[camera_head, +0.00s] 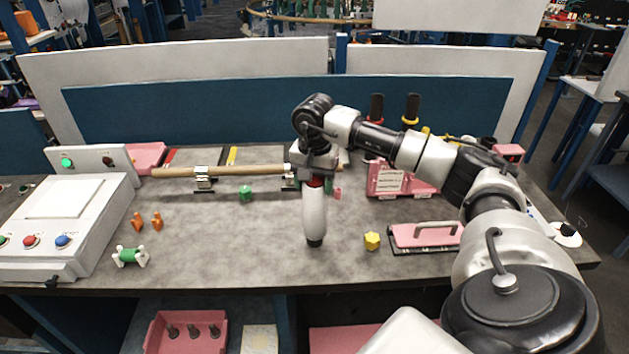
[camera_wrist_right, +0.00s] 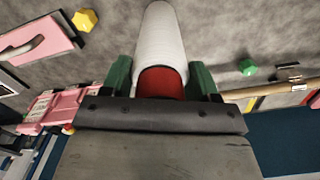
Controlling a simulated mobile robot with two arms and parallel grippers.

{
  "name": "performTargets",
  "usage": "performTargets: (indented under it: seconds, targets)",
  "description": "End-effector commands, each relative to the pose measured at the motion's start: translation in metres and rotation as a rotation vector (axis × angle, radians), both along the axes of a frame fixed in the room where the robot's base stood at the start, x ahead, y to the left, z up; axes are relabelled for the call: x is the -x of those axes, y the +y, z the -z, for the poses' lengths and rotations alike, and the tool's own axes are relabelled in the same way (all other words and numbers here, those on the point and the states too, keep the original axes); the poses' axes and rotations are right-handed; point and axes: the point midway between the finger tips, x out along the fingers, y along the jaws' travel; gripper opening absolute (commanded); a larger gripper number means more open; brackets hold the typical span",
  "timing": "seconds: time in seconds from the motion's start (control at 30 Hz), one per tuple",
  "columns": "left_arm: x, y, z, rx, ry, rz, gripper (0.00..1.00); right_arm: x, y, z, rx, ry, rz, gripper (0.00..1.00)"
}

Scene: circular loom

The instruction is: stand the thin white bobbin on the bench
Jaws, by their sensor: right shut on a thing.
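The thin white bobbin (camera_head: 314,212) hangs upright below my right gripper (camera_head: 317,180) in the head view, over the middle of the bench (camera_head: 270,225). It has a red collar at the top and a dark tip at the bottom. I cannot tell whether the tip touches the bench top. In the right wrist view the white bobbin (camera_wrist_right: 162,40) lies between the two green finger pads of my right gripper (camera_wrist_right: 161,78), which is shut on it near the red collar. My left gripper is not in view.
A yellow nut-like piece (camera_head: 372,241) and a pink tray with a handle (camera_head: 425,236) lie right of the bobbin. A wooden rod on supports (camera_head: 240,171) and a green piece (camera_head: 245,193) lie behind left. A control box (camera_head: 65,215) stands far left. Bench around the bobbin is clear.

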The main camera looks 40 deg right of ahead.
Motion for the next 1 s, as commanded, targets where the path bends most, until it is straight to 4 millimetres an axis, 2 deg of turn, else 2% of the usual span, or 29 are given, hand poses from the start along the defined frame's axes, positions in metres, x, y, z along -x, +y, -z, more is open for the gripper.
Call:
performTargets:
  seconds: [0.03,0.07,0.23,0.5,0.63,0.77,1.0]
  targets:
    - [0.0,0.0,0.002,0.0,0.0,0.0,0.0,0.0,0.0,0.002,-0.001,-0.001,0.0,0.0]
    - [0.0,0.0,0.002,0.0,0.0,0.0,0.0,0.0,0.0,0.002,-0.001,-0.001,0.0,0.62]
    - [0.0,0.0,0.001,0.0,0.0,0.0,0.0,0.0,0.0,0.001,0.0,0.0,0.0,0.88]
    - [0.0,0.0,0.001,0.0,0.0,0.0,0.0,0.0,0.0,0.001,0.001,0.001,0.0,0.9]
    - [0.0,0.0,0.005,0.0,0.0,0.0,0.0,-0.001,0.0,-0.006,0.0,-0.002,0.0,0.9]
    - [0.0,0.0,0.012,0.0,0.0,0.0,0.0,-0.001,0.0,-0.026,0.001,-0.005,0.0,0.9]
    - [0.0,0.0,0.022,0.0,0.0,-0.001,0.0,-0.001,0.0,-0.076,-0.001,-0.005,0.0,0.9]
